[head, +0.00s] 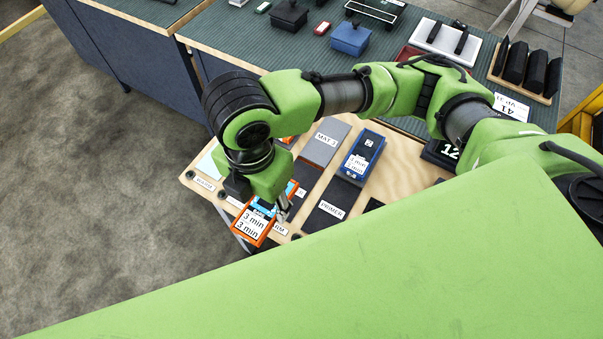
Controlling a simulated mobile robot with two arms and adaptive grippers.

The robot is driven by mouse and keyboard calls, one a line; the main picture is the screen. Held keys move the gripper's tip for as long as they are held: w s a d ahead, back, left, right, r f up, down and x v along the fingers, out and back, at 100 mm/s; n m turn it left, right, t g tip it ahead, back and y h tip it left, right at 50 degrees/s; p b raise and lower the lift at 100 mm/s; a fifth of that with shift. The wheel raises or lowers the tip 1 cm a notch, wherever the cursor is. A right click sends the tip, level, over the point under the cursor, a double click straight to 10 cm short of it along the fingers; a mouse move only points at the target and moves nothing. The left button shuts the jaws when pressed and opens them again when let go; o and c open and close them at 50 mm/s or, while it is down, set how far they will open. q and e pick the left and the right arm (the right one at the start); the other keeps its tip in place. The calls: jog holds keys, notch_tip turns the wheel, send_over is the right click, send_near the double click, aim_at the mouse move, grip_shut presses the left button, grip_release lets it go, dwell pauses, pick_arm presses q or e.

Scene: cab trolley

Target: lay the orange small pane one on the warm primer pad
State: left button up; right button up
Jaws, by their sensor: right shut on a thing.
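My right gripper (283,208) is shut on the orange small pane (251,224), an orange-edged piece with a white "3 min" label, at the front left of the wooden board. The gripper and wrist cover part of it. The pane lies over a spot beside a partly covered label ending in "RM" (280,230); I cannot tell whether it touches the surface below. The dark pad labelled PRIMER (321,218) is to its right, bare. The warm primer pad cannot be made out clearly; it may be under the pane. My left gripper is not in view.
On the wooden board (405,173), a blue pane (364,153) and a grey MAT 3 pad (325,143) lie farther back. Another orange piece (288,139) shows behind my wrist. The ribbed bench (240,40) behind holds a blue lidded box (350,38) and a white tray (445,42).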

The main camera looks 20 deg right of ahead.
jog(key=w+d+f+p, duration=0.1)
jog(key=w+d+f, duration=0.5)
jog(key=d+f, duration=0.1)
jog(key=shift+w+d, duration=0.1)
jog(key=shift+w, duration=0.3)
jog(key=shift+w+d+f, duration=0.25)
jog(key=shift+w+f, duration=0.05)
jog(key=shift+f, duration=0.2)
jog(key=f, duration=0.2)
jog(key=f+p, duration=0.1)
jog(key=shift+w+d, duration=0.15)
jog(key=shift+d, duration=0.1)
jog(key=shift+f, duration=0.3)
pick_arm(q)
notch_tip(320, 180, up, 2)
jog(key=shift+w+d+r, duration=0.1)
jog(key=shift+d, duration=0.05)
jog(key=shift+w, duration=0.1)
pick_arm(e)
jog(key=shift+f, duration=0.2)
jog(key=o, duration=1.2)
jog(key=shift+o, duration=0.2)
